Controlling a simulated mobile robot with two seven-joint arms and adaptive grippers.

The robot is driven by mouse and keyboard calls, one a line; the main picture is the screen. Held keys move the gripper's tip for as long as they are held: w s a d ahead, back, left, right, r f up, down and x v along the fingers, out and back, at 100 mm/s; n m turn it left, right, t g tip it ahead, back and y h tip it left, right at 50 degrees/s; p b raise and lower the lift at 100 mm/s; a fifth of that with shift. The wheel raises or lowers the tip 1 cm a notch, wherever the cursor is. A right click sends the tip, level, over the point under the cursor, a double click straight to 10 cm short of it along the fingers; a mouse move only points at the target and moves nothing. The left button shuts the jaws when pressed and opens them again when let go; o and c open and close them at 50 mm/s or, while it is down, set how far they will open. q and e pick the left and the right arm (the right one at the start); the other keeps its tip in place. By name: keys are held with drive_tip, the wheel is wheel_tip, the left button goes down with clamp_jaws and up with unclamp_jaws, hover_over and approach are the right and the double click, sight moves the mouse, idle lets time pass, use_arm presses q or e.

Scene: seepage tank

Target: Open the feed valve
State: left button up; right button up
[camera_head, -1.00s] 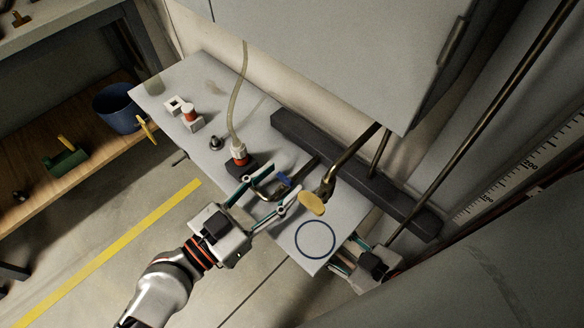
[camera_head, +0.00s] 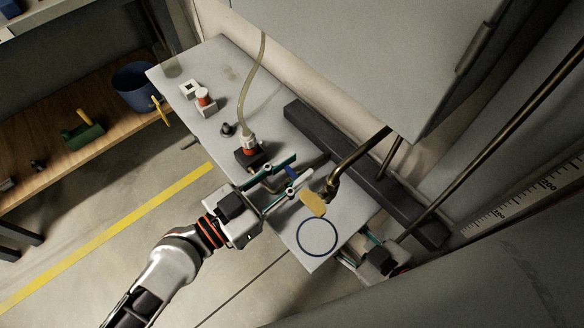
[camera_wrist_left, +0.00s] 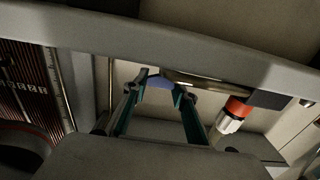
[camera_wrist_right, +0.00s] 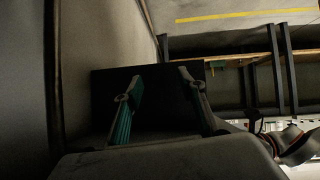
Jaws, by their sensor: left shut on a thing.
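The feed valve's small blue handle (camera_head: 291,171) sits on a pipe above the grey bench plate, beside a black block with a red collar (camera_head: 249,151). My left gripper (camera_head: 302,168) reaches in from the left and is shut on the blue handle. In the left wrist view the handle (camera_wrist_left: 159,82) shows between the two fingertips (camera_wrist_left: 159,86). My right gripper (camera_head: 368,252) is low beside the plate's near right corner and partly hidden. In the right wrist view its fingers (camera_wrist_right: 160,80) are apart with nothing between them.
A brass pipe (camera_head: 358,157) ends in a tan disc (camera_head: 313,204) close to my left fingers. A clear hose (camera_head: 245,100) rises from the red-collared fitting. A grey cabinet (camera_head: 350,60) overhangs the back. A blue ring (camera_head: 316,237) marks clear space on the plate (camera_head: 346,222).

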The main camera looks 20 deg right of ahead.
use_arm(q)
drive_tip(key=shift+r, duration=0.15)
drive_tip(key=shift+r+t+p, duration=0.1)
drive_tip(key=shift+t+p, duration=0.3)
drive_tip(key=shift+p, duration=0.15)
drive_tip(key=shift+w+r+n+t+y+p, duration=0.1)
drive_tip(key=shift+r+n+t+y+p, duration=0.15)
drive_tip(key=shift+n+t+y+p, duration=0.55)
drive_tip(key=n+t+p, duration=0.1)
drive_tip(key=p, duration=0.1)
drive_tip(key=shift+r+p, duration=0.15)
drive_tip(key=shift+p, duration=0.25)
drive_tip(key=shift+n+t+y+p, duration=0.4)
drive_tip(key=shift+t+y+p, duration=0.1)
drive_tip(key=shift+t+p, duration=0.1)
drive_tip(key=shift+f+n+t+y+p, duration=0.2)
drive_tip(key=shift+n+t+y+p, duration=0.35)
drive_tip(key=shift+p, duration=0.3)
drive_tip(key=shift+f+n+t+y+p, duration=0.25)
drive_tip(key=shift+n+t+y+p, duration=0.4)
drive_tip(key=shift+t+y+p, duration=0.15)
use_arm(e)
drive_tip(key=shift+s+d+r+h, duration=0.3)
drive_tip(key=shift+d+r, duration=0.25)
drive_tip(key=shift+d, duration=0.15)
drive_tip(key=shift+s+d+r+h, duration=0.3)
drive_tip(key=shift+d+r, duration=0.25)
drive_tip(key=shift+d, duration=0.15)
use_arm(q)
drive_tip(key=shift+f, duration=0.15)
